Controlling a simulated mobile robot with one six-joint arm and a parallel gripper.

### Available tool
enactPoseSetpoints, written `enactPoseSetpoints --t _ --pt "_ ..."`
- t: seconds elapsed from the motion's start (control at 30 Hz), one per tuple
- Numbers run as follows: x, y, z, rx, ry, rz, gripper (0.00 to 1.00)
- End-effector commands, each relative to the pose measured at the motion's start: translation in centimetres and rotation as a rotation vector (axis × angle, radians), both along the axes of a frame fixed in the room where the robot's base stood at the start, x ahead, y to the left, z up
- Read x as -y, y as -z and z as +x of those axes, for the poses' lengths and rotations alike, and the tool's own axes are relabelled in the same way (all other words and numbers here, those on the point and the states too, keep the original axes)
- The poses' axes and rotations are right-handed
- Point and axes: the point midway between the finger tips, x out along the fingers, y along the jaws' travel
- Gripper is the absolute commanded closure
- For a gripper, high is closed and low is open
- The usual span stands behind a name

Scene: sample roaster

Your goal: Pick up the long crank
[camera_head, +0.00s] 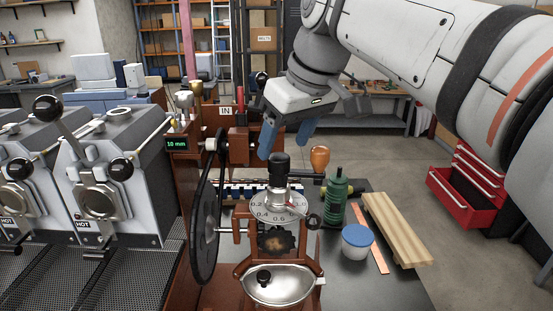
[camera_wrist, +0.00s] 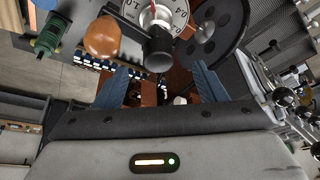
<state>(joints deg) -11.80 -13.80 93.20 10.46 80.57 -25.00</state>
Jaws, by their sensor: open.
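An orange-brown wooden knob (camera_head: 320,158) stands at the end of a short dark arm beside a black upright post over the grey numbered dial (camera_head: 262,206). It looks like the crank's handle, but I cannot tell the crank's full length. The wooden knob also shows in the wrist view (camera_wrist: 102,37), left of the black post (camera_wrist: 159,47). My gripper (camera_head: 286,140) is open and empty, its blue fingers pointing down above and behind the post. In the wrist view my fingers (camera_wrist: 160,85) are spread apart with nothing between them held.
A large black wheel (camera_head: 207,210) stands left of the dial. A steel bowl (camera_head: 280,286) is in front. Roasters marked HOT (camera_head: 118,180) stand at left.

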Motion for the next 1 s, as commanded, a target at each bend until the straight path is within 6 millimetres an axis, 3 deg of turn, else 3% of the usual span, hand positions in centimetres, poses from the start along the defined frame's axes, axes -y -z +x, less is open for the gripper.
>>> enactPoseSetpoints --t 0.33,0.67,1.0 --pt "-1.0 4.4 1.3 -0.003 -0.001 -0.001 0.35" --pt "-1.2 5.1 1.5 -0.001 -0.001 -0.001 0.36" --pt "-1.2 5.1 1.5 -0.001 -0.001 0.000 0.64"
